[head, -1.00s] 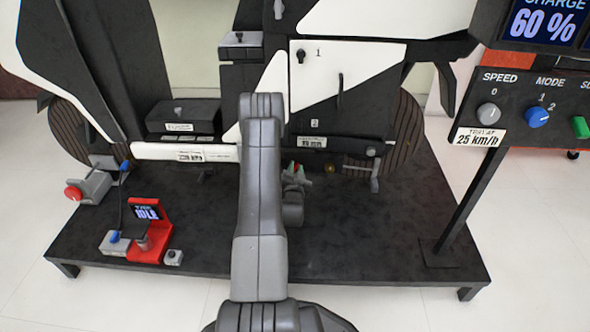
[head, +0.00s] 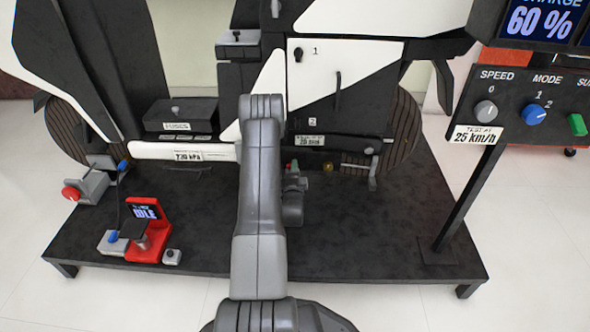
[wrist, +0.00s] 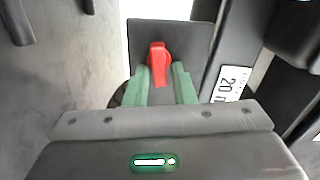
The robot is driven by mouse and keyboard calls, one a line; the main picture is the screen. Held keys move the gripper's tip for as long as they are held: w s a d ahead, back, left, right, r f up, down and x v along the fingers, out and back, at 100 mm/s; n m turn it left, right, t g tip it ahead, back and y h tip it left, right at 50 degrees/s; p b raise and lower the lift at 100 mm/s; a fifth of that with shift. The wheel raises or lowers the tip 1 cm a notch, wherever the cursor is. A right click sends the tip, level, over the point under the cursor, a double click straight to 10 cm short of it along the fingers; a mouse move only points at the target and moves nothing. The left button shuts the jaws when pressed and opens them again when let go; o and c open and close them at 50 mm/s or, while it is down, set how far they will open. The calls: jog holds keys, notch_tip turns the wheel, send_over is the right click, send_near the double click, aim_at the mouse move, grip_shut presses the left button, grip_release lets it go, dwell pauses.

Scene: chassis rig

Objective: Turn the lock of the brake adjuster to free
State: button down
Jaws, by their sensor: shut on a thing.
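The red lock lever (wrist: 157,56) stands upright on a dark square plate (wrist: 182,40) in the wrist view. My gripper (wrist: 160,74) has its two green fingers on either side of the lever's lower part, shut on it. In the head view my gripper (head: 291,168) is small and low beside the bike frame, partly hidden by my arm. A white label reading 20 and a unit (wrist: 232,84) is right of the plate. I cannot tell the lever's marked positions.
The bike rig stands on a black platform (head: 380,230). A red stand with a display (head: 150,225) and a grey clamp with a red knob (head: 88,187) are at the left. A control panel (head: 520,105) on a post is at the right. The platform's front right is clear.

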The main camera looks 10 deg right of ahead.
jog(key=shift+f+m, duration=0.15)
jog(key=shift+m, duration=0.55)
jog(key=c, duration=1.4)
grip_release()
jog(key=shift+c, duration=0.2)
jog(key=p+v, duration=0.3)
jog(key=v, duration=1.1)
jog(key=shift+p, duration=0.35)
jog(key=shift+w, duration=0.1)
